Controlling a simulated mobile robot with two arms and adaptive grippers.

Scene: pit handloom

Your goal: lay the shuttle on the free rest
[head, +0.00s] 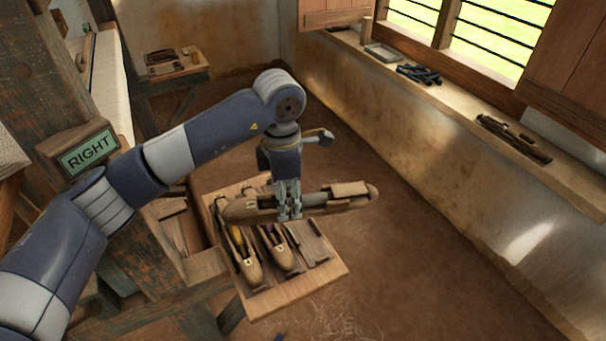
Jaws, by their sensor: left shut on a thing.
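My left gripper (288,208) is shut on a wooden shuttle (342,197) near the shuttle's middle. The shuttle lies crosswise in the picture, held above a small wooden table (322,279). On that table two other shuttles lie side by side, the left one (250,268) with a yellow part and the other (284,259) with a purple part. To their right is an empty wooden rest (311,246). The held shuttle and gripper hide the far part of the table. My right gripper is not in view.
A loom frame with a "RIGHT" sign (88,152) stands at the left. A small side table (176,67) with items is at the back. A window ledge (450,99) with several dark tools runs along the right wall. The floor right of the table is clear.

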